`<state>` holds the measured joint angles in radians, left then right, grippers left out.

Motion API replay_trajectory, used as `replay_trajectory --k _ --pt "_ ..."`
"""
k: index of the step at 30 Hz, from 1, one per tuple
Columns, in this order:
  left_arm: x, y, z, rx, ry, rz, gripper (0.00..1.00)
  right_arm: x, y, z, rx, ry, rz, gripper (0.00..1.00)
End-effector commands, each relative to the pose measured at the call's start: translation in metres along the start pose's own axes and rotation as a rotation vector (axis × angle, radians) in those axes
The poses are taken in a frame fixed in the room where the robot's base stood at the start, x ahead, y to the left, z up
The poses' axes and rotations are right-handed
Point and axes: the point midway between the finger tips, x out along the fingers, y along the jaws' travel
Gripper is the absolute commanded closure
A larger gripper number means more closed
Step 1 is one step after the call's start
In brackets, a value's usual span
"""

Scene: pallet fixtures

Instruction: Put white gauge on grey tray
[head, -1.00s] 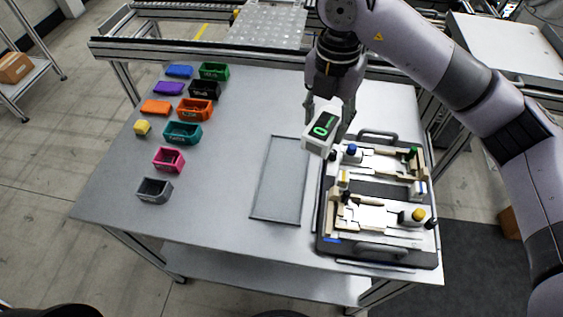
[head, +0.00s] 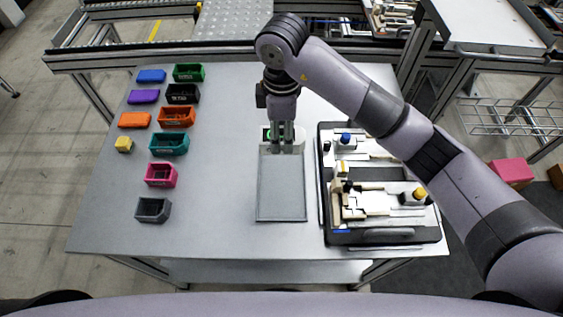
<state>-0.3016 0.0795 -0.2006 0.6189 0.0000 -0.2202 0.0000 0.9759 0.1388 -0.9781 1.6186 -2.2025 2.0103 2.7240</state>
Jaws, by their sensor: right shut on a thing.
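The white gauge with a green display (head: 266,141) is in my right gripper (head: 282,147), which is shut on it; the fingers hide much of the gauge. The grey tray (head: 281,214) lies flat and empty on the table, a shallow rectangle left of the black fixture pallet. My right gripper points down at the tray's far edge. I cannot tell whether the gauge touches the tray or the table. My left gripper is not in view.
The black fixture pallet (head: 335,237) with beige and white fixtures stands right of the tray. Several coloured bins, such as the teal bin (head: 169,144) and grey bin (head: 153,210), line the table's left side. The table (head: 222,190) is clear between bins and tray.

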Motion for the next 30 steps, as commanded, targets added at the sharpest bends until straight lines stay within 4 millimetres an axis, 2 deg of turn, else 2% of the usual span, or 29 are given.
replay_trajectory --k 1,3,9,14,22,30 --pt "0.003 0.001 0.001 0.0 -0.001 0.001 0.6 0.018 -0.002 -0.001 0.001 0.003 -0.008 0.94" --pt "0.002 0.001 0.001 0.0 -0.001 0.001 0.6 0.035 -0.002 0.0 0.002 0.001 -0.007 0.94" --pt "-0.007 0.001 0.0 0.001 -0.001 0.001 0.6 0.072 0.0 0.001 0.0 -0.002 -0.001 0.94" --pt "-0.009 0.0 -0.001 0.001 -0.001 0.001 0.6 0.086 0.0 0.0 -0.002 -0.001 0.0 0.94" --pt "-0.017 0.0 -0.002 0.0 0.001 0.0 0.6 0.123 0.0 0.0 -0.001 -0.002 -0.002 0.94" --pt "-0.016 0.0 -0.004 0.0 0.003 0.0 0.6 0.129 0.001 0.0 -0.003 0.0 0.002 0.94"
